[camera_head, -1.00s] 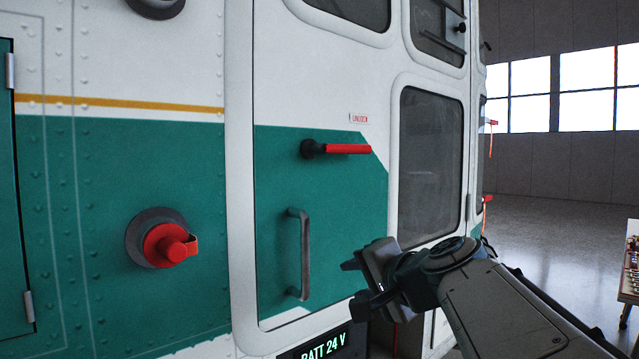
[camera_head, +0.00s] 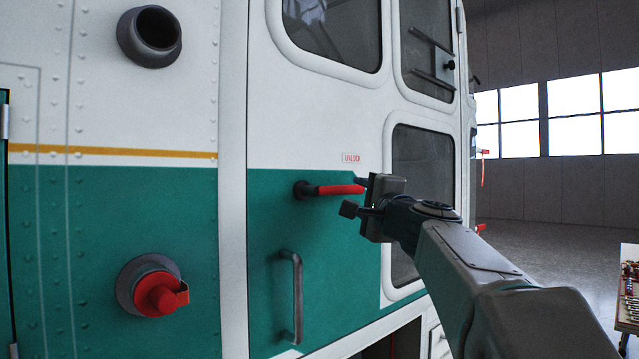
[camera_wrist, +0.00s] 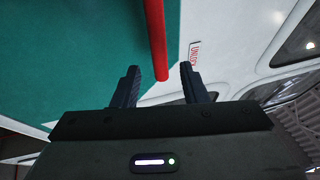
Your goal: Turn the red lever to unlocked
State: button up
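The red lever (camera_head: 338,189) is on the white and green helicopter door, extending horizontally to the right from its dark pivot (camera_head: 304,190). A small UNLOCK label (camera_head: 352,158) sits above the lever's right end. My gripper (camera_head: 354,196) is open at the lever's free right end. The label (camera_wrist: 195,54) shows to the right of the lever. I cannot tell whether a finger touches it.
A grey vertical door handle (camera_head: 296,297) stands below the lever. A red-capped round fitting (camera_head: 157,290) and a dark open port (camera_head: 150,37) are on the panel to the left. A table with small items (camera_head: 628,300) stands at the far right.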

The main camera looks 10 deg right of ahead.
aim_at(350, 191)
jog(key=shift+p+x, duration=0.9)
jog(key=shift+x, duration=2.1)
grip_shut()
